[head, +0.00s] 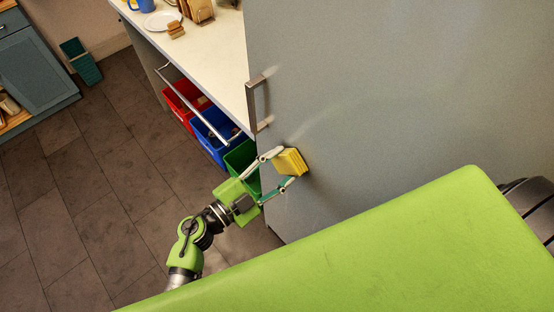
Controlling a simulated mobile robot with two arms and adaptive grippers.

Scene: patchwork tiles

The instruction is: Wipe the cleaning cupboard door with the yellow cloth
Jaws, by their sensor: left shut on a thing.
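The yellow cloth (292,162) is a small folded pad between the fingertips of my left gripper (279,165). My left gripper is shut on it. The cloth is at the lower left of the grey cupboard door (400,80), close to its surface; I cannot tell for sure whether it touches. The door is tall and flat, with a metal bar handle (252,107) near its left edge, above the cloth. Faint lighter streaks show on the door right of the handle. My right gripper is not in view.
A white counter (215,65) left of the door holds a plate (160,21), a blue mug (146,5) and a wooden rack (201,10). Below stand red (183,97), blue (211,140) and green (238,158) bins behind a metal rail.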

